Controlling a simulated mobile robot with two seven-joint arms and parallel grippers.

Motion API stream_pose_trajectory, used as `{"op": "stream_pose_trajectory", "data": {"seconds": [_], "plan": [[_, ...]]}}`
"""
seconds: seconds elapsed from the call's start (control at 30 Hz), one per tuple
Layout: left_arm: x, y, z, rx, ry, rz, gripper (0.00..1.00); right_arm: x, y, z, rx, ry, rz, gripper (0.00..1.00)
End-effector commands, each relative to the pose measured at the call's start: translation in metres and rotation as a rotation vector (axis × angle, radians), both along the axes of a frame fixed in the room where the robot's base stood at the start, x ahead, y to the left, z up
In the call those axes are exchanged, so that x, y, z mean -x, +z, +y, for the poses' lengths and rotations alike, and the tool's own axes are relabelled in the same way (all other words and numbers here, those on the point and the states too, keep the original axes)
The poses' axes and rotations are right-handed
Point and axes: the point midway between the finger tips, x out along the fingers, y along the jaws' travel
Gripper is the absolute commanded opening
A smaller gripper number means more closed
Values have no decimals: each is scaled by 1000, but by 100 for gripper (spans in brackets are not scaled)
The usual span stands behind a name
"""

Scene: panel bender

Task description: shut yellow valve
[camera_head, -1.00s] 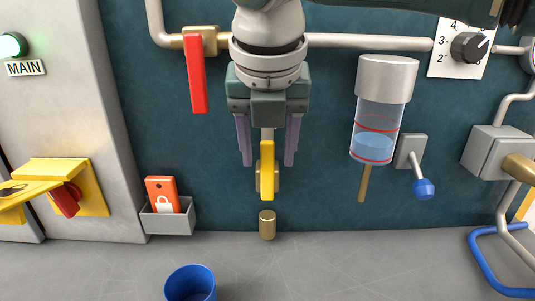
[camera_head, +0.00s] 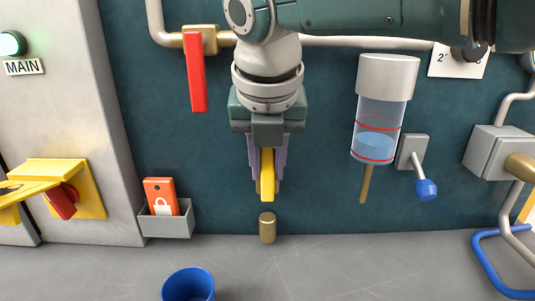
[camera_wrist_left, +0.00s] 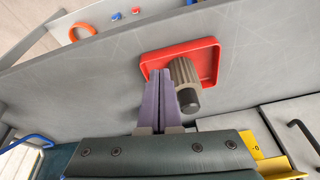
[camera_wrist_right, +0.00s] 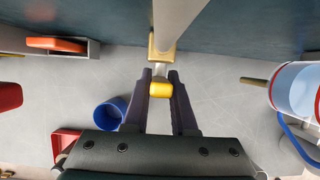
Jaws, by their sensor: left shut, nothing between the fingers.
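The yellow valve handle (camera_head: 267,175) hangs straight down in front of a short vertical pipe in the head view. My right gripper (camera_head: 267,178) comes from above with one finger on each side of the handle, pressed close to it. In the right wrist view the handle's yellow end (camera_wrist_right: 161,89) sits between the fingertips (camera_wrist_right: 159,76) of this gripper, and the brass valve body (camera_wrist_right: 163,50) is just beyond. My left gripper (camera_wrist_left: 172,95) is shut and empty, away from the valve, beside a grey ribbed knob in a red tray. It is not in the head view.
A red lever (camera_head: 195,75) hangs upper left of the valve. A clear cylinder with blue liquid (camera_head: 376,125) and a blue-knobbed lever (camera_head: 426,188) are to the right. A brass stub (camera_head: 267,228) stands below the handle. A blue cup (camera_head: 189,284) is on the bench, otherwise mostly clear there.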

Motion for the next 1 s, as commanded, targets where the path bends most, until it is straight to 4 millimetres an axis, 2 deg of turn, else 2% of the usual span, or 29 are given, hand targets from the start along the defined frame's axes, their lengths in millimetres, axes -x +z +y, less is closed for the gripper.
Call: {"op": "stream_pose_trajectory", "data": {"seconds": [0.03, 0.17, 1.0], "plan": [[0, 0, 0, 0, 0, 0, 0, 0, 0, 0, 1, 0, 0, 14], [0, 0, 0, 0, 1, 0, 0, 0, 0, 0, 1, 0, 0, 0], [0, 0, -3, 11, 6, 0, 0, 0, 0, -1, 1, -2, 1, 0]]}}
